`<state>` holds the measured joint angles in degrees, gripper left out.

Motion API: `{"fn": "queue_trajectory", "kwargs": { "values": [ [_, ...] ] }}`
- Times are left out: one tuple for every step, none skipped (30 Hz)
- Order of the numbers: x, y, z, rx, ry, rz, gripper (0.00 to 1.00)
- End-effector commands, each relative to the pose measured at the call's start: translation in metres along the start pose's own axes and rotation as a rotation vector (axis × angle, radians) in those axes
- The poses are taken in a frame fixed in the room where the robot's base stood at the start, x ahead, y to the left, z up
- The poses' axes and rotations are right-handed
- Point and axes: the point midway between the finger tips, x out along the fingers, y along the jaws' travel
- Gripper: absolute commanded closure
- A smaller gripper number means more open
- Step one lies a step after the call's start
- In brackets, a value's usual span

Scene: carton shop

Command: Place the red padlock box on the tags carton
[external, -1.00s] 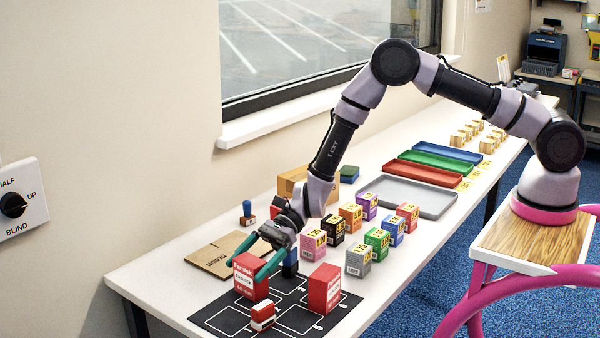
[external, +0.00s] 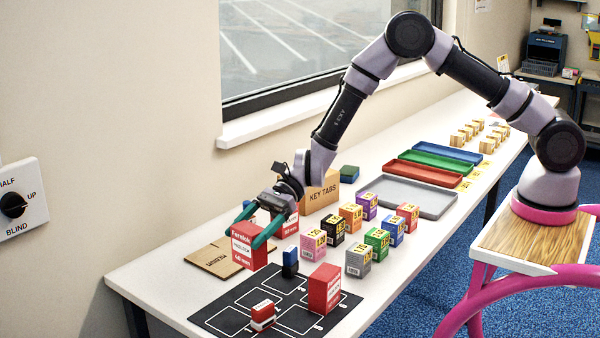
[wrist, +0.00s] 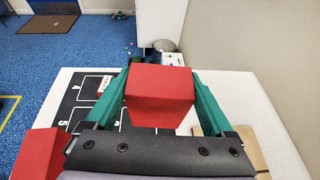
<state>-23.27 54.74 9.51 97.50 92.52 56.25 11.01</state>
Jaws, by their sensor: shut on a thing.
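My gripper (external: 247,233) is shut on a red padlock box (external: 246,253) with a white label. It holds the box above the table near the flat brown cardboard and the black mat. In the wrist view the red box (wrist: 160,95) sits between the two green fingers. The brown tags carton (external: 322,196), its lettering reading like "KEY TABS", stands behind and to the right of my gripper, partly hidden by my arm. A second red box (external: 324,289) stands on the mat. Another red box (external: 290,225) shows partly behind my gripper.
The black outlined mat (external: 220,318) holds a small red-and-white block (external: 263,315). A blue-and-black block (external: 290,262) stands at the mat's back. Flat cardboard (external: 205,258) lies left. Several small coloured boxes (external: 313,244) stand right of my gripper, before a grey tray (external: 440,208).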

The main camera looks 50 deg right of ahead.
Motion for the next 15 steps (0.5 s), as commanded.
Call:
{"fn": "queue_trajectory", "kwargs": {
  "values": [
    [-0.003,0.0,0.007,-0.002,-0.001,0.0,0.88],
    [-0.004,0.0,0.01,-0.002,0.0,0.0,0.88],
    [-0.005,0.0,0.013,-0.002,0.0,0.0,0.88],
    [-0.006,0.0,0.014,-0.002,0.0,0.0,0.88],
    [-0.006,0.0,0.015,-0.001,0.0,0.001,0.88],
    [-0.007,0.0,0.016,0.0,0.001,0.0,0.88],
    [-0.008,-0.001,0.017,0.001,0.001,-0.001,0.88],
    [-0.01,-0.003,0.017,0.002,0.001,-0.004,0.88],
    [-0.013,-0.006,0.016,0.004,0.001,-0.01,0.88],
    [-0.017,-0.01,0.016,0.007,0.001,-0.017,0.88],
    [-0.022,-0.015,0.015,0.01,0.001,-0.026,0.88],
    [-0.032,-0.024,0.014,0.016,0.0,-0.041,0.88],
    [-0.039,-0.032,0.013,0.021,0.0,-0.054,0.88],
    [-0.049,-0.041,0.011,0.027,0.0,-0.07,0.88],
    [-0.063,-0.053,0.01,0.036,-0.001,-0.093,0.88]
  ]
}}
